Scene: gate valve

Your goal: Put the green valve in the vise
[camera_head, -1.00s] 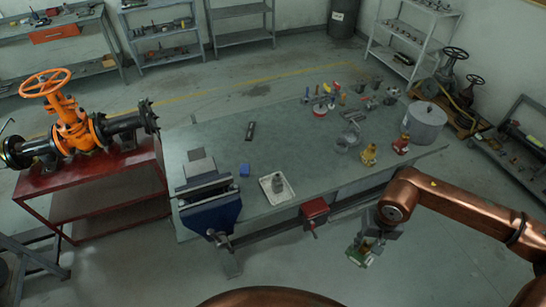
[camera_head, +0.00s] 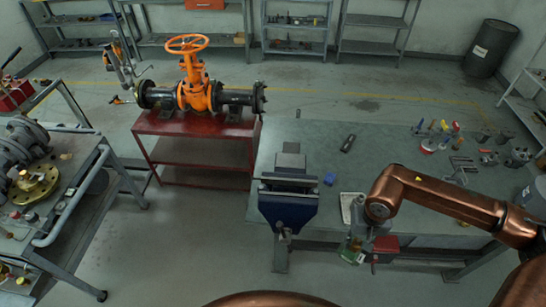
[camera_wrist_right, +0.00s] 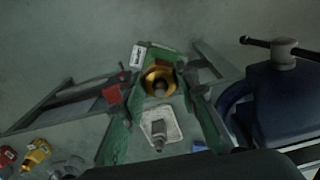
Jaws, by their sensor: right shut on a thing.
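My right gripper (camera_head: 356,240) hangs in front of the bench's near edge, to the right of the vise. It is shut on the green valve (camera_head: 351,257), of which only a small greenish part shows below the fingers in the head view. In the right wrist view the valve shows a brass-coloured round part (camera_wrist_right: 158,80) between the fingers. The blue vise (camera_head: 288,208) is fixed at the bench's front edge, with a grey top. It also shows at the right of the right wrist view (camera_wrist_right: 275,100). The valve is apart from the vise. My left gripper is not in view.
A white tray (camera_head: 346,205) and a blue cube (camera_head: 329,179) are on the bench (camera_head: 305,140). A red fixture (camera_head: 385,243) is at its front edge, right of my gripper. A red table (camera_head: 200,128) carries an orange valve (camera_head: 195,92). A cart (camera_head: 95,200) stands left.

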